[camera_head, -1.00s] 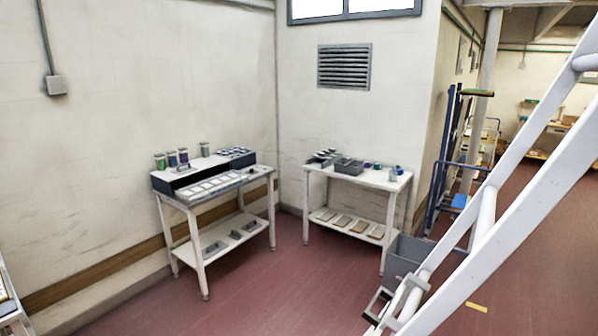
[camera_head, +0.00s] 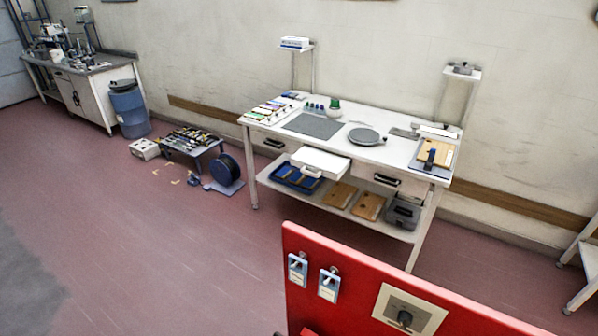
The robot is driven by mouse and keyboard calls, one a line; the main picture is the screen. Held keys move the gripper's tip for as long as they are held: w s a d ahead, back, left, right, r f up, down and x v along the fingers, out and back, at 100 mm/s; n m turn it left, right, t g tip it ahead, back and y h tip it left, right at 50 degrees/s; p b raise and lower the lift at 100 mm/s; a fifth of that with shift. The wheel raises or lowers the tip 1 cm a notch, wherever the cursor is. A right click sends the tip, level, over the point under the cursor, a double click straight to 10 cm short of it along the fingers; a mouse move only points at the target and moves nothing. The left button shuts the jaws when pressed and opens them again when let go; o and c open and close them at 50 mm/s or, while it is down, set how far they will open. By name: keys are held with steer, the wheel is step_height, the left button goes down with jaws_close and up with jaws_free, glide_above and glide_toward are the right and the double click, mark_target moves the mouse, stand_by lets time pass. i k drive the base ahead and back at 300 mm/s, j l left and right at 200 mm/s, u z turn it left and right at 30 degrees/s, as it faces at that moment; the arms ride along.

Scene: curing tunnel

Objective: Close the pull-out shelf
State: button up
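A white worktable (camera_head: 362,168) stands against the wall, right of the middle. Under its top, a white pull-out shelf (camera_head: 320,161) sticks out toward me past the front edge, between two drawers with dark handles. A small pale handle (camera_head: 311,172) shows at its front. The left drawer (camera_head: 270,141) and right drawer (camera_head: 386,181) look shut. My gripper is not in view.
A cable reel (camera_head: 226,170), a tool stand (camera_head: 190,146) and a blue bin (camera_head: 130,108) are to the left.

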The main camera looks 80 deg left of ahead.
mark_target(333, 166)
steer(key=u, duration=2.65)
steer(key=i+j+u, duration=0.1)
steer(key=j+u, duration=0.2)
steer(key=j, duration=0.15)
steer(key=i+j+u, duration=0.1)
steer(key=j+u, duration=0.15)
steer(key=j, duration=0.2)
steer(key=i+j+u, duration=0.35)
steer(key=i+j, duration=0.3)
steer(key=i+j+u, duration=0.35)
steer(key=i+j, duration=0.25)
steer(key=i+l+z, duration=0.1)
steer(key=i+z, duration=0.35)
steer(key=i+j+z, duration=0.1)
steer(key=i+z, duration=0.35)
steer(key=i+j+z, duration=0.25)
steer(key=i+z, duration=0.15)
steer(key=i+l+z, duration=0.25)
steer(key=i+z, duration=0.15)
steer(key=i, duration=0.4)
steer(key=i+z, duration=0.4)
steer(key=i, duration=0.45)
steer(key=i+j+z, duration=0.35)
steer(key=i, duration=0.45)
